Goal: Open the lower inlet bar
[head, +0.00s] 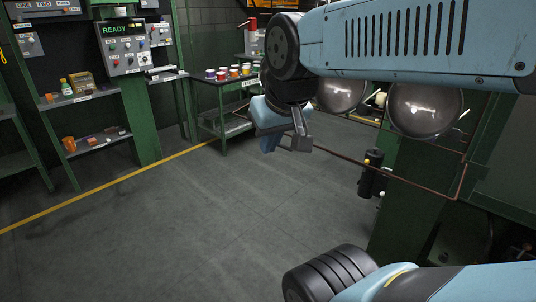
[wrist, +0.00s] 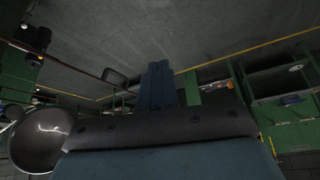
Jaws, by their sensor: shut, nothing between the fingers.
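A thin reddish-brown bar (head: 400,179), which I take to be the lower inlet bar, crosses the lower right of the head view. It runs from beside my gripper to a bend near the green machine. My gripper (head: 270,149) points down at the bar's left end, fingers together and empty. I cannot tell whether it touches the bar. In the wrist view the closed fingers (wrist: 157,80) are in the middle, with a thin bar (wrist: 75,66) to their left. A dark loop (wrist: 115,77) shows at that bar's end, apart from the fingers in the picture.
Shiny metal bowls (head: 424,108) hang on the right behind my arm. A green table (head: 225,90) with small pots is behind. The floor on the left is clear.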

